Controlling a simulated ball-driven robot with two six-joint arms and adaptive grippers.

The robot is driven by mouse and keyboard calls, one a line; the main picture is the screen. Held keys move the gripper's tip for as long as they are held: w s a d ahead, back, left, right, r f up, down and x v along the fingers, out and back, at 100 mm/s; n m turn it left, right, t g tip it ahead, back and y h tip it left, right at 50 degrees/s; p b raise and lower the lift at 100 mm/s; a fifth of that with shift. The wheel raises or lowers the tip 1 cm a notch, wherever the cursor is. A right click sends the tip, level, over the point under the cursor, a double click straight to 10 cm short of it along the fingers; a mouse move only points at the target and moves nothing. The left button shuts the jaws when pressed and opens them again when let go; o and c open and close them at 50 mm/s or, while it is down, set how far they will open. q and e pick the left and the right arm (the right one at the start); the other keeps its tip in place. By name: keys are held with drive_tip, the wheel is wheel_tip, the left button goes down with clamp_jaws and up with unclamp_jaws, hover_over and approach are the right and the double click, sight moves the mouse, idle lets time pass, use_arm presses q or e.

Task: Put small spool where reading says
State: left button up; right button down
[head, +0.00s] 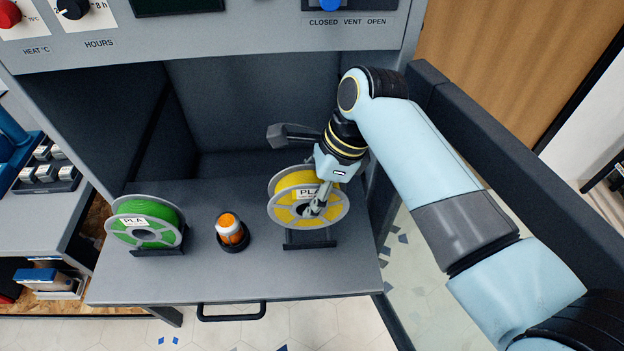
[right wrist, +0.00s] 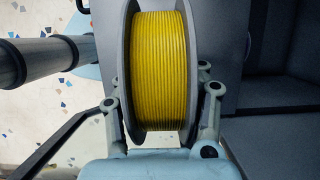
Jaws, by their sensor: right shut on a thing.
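A yellow PLA spool (head: 280,187) stands upright on a dark cradle (head: 310,241) at the shelf's right. My right gripper (head: 318,206) is at the yellow spool, shut on it. In the right wrist view the yellow spool (right wrist: 160,70) fills the space between the two fingers (right wrist: 160,125), one on each side. A green PLA spool (head: 160,212) stands upright on another dark cradle at the left. My left gripper is not in view.
The shelf (head: 260,285) has a front handle (head: 231,311) and lies inside a grey cabinet. A control panel above has a red knob, an hours dial (head: 73,8) and a blue vent slider (head: 330,4). A dark side wall stands at the right. The shelf front is clear.

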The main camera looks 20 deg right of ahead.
sight(336, 187)
wheel_tip(336, 187, down, 4)
drive_tip(key=shift+r+b, duration=0.15)
drive_tip(key=shift+b, duration=0.2)
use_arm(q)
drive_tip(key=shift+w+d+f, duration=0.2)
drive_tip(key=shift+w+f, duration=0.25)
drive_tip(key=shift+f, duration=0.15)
use_arm(e)
drive_tip(key=shift+f, duration=0.7)
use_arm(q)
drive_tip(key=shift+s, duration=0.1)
use_arm(e)
drive_tip(key=c, duration=0.6)
unclamp_jaws()
drive_tip(key=shift+c, duration=0.2)
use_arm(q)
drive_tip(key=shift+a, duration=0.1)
use_arm(e)
drive_tip(key=v, duration=1.2)
